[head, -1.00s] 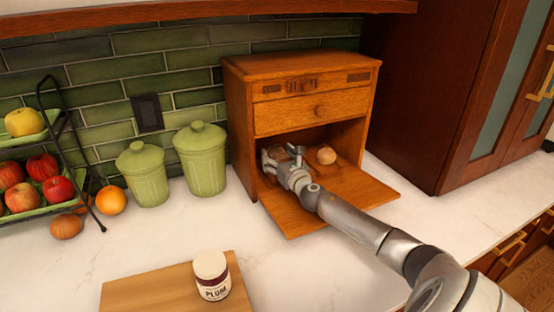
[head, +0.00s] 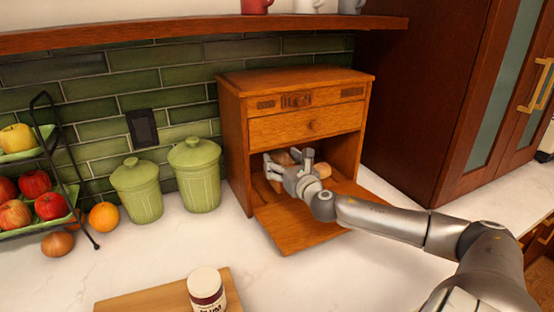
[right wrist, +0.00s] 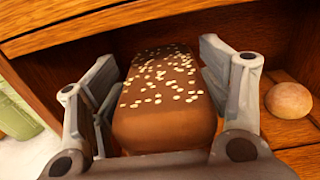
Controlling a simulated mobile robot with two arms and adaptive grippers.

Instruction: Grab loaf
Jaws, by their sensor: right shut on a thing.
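The loaf (right wrist: 165,95) is brown with pale flakes on top. It lies inside the wooden bread box (head: 300,125), whose front door is folded down. In the right wrist view the loaf sits between the two fingers of my right gripper (right wrist: 165,90), which is shut on it. In the head view my right gripper (head: 288,163) reaches into the box's lower compartment and hides most of the loaf. A round bun (right wrist: 289,101) lies to the right of the gripper in the box. My left gripper is not in view.
Two green canisters (head: 195,178) stand left of the box. A fruit rack (head: 75,195) is farther left, with an orange (head: 103,216) beside it. A jar (head: 206,290) stands on a cutting board (head: 150,296) in front. The counter between is clear.

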